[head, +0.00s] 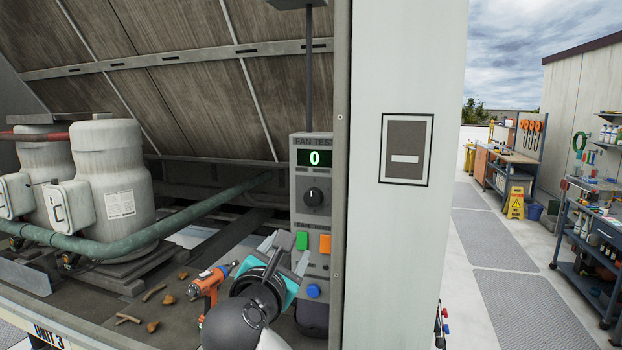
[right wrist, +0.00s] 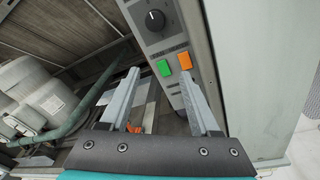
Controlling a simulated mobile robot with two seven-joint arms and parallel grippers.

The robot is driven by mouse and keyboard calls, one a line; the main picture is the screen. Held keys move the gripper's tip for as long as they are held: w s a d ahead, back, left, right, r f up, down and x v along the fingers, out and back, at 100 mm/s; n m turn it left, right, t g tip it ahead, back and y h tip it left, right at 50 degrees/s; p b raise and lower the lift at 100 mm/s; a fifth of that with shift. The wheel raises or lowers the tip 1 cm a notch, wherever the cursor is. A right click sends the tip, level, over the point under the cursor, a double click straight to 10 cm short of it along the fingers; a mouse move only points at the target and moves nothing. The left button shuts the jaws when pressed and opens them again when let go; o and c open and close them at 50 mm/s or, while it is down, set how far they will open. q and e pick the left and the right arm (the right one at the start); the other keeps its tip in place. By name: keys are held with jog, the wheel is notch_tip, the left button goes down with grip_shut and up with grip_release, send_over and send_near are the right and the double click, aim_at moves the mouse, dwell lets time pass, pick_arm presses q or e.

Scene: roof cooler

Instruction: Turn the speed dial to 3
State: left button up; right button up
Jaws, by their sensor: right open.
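The fan test panel (head: 298,168) stands upright against the grey post, and its green display (head: 314,158) reads 0. The black speed dial (head: 313,196) sits below the display, its pale pointer mark upward. The dial also shows at the top of the right wrist view (right wrist: 155,19). My right gripper (head: 285,252) is open and empty, below and left of the dial and apart from it. In the right wrist view its two fingers (right wrist: 158,80) are spread, with the dial beyond their tips. The numbers around the dial are too small to read. My left gripper is not in view.
An orange drill (head: 209,286) lies left of my gripper. The pale post (head: 400,260) borders the panel on the right.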

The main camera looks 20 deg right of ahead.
notch_tip(320, 180, up, 5)
jog(key=s+h, duration=0.1)
jog(key=p, duration=0.3)
send_near(312, 198)
jog(key=x, duration=0.8)
jog(key=shift+w+d, duration=0.2)
jog(key=shift+d, duration=0.05)
grip_shut()
